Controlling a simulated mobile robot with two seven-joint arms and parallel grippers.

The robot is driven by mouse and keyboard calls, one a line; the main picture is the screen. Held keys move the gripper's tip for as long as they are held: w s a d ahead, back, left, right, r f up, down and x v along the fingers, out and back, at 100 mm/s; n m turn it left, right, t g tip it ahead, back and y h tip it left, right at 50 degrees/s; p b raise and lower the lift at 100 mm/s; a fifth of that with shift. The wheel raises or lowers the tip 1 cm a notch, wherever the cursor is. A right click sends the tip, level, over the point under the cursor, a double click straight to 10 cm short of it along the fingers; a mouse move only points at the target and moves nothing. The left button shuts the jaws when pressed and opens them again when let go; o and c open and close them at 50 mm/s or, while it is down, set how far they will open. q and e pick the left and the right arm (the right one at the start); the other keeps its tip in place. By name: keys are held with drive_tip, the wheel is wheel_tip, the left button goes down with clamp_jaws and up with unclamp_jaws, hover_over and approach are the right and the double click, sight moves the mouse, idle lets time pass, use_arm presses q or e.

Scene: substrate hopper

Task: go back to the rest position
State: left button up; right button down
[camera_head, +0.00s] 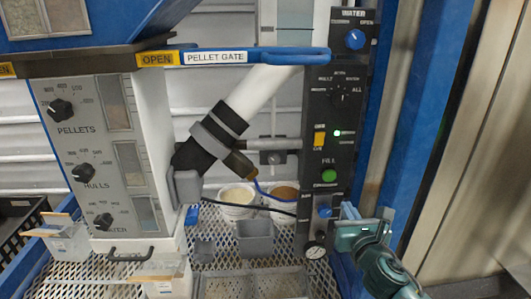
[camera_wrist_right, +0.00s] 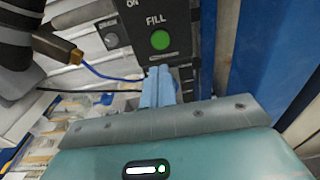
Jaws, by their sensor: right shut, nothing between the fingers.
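My right gripper (camera_head: 347,211) is at the lower right of the head view, at the lower right edge of the black control panel (camera_head: 340,110). Its light blue fingers (camera_wrist_right: 158,86) are shut together with nothing between them. In the wrist view they point toward the panel, just below the green FILL button (camera_wrist_right: 160,40). I cannot tell whether the fingertips touch the panel. My left gripper is not in view.
A blue post (camera_head: 405,130) stands right of the panel. The pellet gate's blue lever (camera_head: 290,55) crosses above. A dial box (camera_head: 90,150) stands at left. White buckets (camera_head: 236,197) and a grey bin (camera_head: 255,238) sit on the mesh shelf (camera_head: 215,270).

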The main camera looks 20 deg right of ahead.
drive_tip(key=s+a+f+m+g+y, duration=0.6)
drive_tip(key=s+a+f+m, duration=1.3)
drive_tip(key=m, duration=1.1)
wheel_tip(320, 180, down, 2)
drive_tip(key=shift+s+a+f+y, duration=0.1)
drive_tip(key=shift+s+a+y, duration=0.15)
drive_tip(key=shift+a+y, duration=0.55)
